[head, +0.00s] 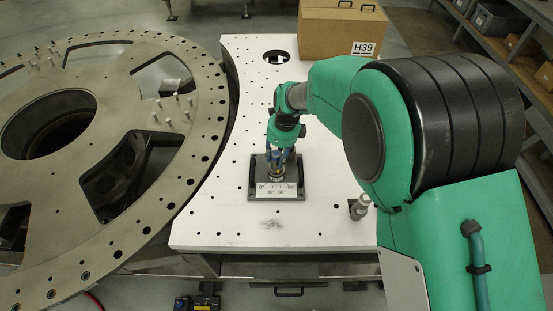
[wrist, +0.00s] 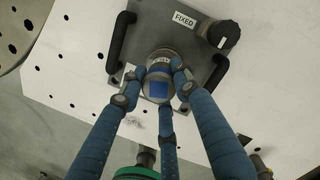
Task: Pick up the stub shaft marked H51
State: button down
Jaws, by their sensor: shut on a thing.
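A round metal piece with a blue square on its top (wrist: 159,89) stands in a dark fixture plate on the white table; I cannot read H51 on it. My three-fingered gripper (wrist: 160,84) is around this piece from above, its blue fingers shut on its sides. In the head view my gripper (head: 276,168) points down over the plate, and a small part of the piece (head: 274,184) shows below the fingers. The fingers hide much of the piece. I cannot tell whether it is clear of the plate.
The fixture plate (head: 293,183) has black handles (wrist: 121,40), a FIXED label and a black knob (wrist: 223,34). A silver cylinder (head: 361,204) stands near the table's front right. A box marked H39 (head: 335,32) sits at the back. A large metal ring (head: 205,100) lies left.

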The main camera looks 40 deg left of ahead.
notch_tip(320, 180, up, 10)
jog(key=shift+f, duration=0.2)
dwell(0.3)
jog(key=shift+d, duration=0.1)
dwell(0.4)
